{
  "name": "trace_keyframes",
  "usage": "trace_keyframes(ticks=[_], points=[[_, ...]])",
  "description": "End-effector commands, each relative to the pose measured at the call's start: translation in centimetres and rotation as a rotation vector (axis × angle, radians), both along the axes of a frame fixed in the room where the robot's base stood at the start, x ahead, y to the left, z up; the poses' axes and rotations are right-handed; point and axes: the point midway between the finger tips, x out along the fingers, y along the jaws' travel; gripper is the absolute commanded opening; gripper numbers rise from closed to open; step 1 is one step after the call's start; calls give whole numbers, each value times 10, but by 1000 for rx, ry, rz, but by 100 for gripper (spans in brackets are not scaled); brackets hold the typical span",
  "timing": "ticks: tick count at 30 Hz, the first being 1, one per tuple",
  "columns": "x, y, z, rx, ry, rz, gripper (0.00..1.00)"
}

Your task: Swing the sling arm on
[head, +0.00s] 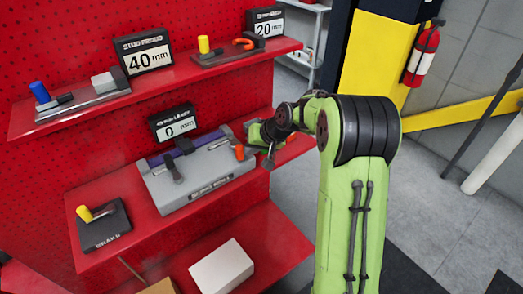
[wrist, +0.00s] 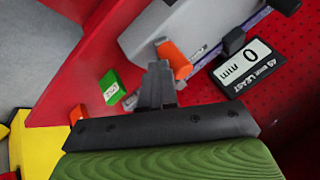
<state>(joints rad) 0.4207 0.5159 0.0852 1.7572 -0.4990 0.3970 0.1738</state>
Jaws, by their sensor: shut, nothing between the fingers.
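A grey device box (head: 200,180) lies on the middle red shelf, with a dark lever (head: 173,170) on top and an orange-tipped part (head: 239,152) at its right end. I cannot tell which part is the sling arm. My gripper (head: 268,162) is just right of the orange part. In the wrist view my gripper's fingers (wrist: 158,72) are shut and empty, right beside the orange part (wrist: 174,60); I cannot tell whether they touch it. The grey box (wrist: 195,25) also shows there. A small green labelled block (wrist: 112,88) sits left of the fingers.
A "0 mm" display (head: 175,122) stands behind the box. A dark unit with a yellow lever (head: 102,222) is at left. The upper shelf (head: 150,85) holds other devices and displays. A white box (head: 221,266) lies below. Floor to the right is open.

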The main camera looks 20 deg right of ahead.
Motion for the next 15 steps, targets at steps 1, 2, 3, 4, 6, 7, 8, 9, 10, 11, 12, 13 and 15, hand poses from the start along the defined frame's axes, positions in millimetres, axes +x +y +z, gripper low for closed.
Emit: trace_keyframes(ticks=[1, 2, 3, 4, 6, 7, 8, 9, 10, 11, 12, 13, 15], points=[[1, 9, -2, 0, -2, -32, 0], [1, 11, -2, 0, -3, -60, 0], [1, 15, -3, -1, -3, -97, 0], [1, 18, -3, 0, -3, -126, 0], [0, 24, -3, -1, -3, -192, 0], [0, 27, -3, 0, -3, -220, 0], [-1, 29, -3, 0, -2, -249, 0], [-1, 32, -3, 0, -3, -287, 0], [-1, 35, -2, -1, -3, -315, 0], [-1, 38, -3, 0, -3, -344, 0], [0, 41, -3, -1, -2, -382, 0], [0, 44, -2, 0, -2, -409, 0], [1, 50, -2, 0, -2, -475, 0]])
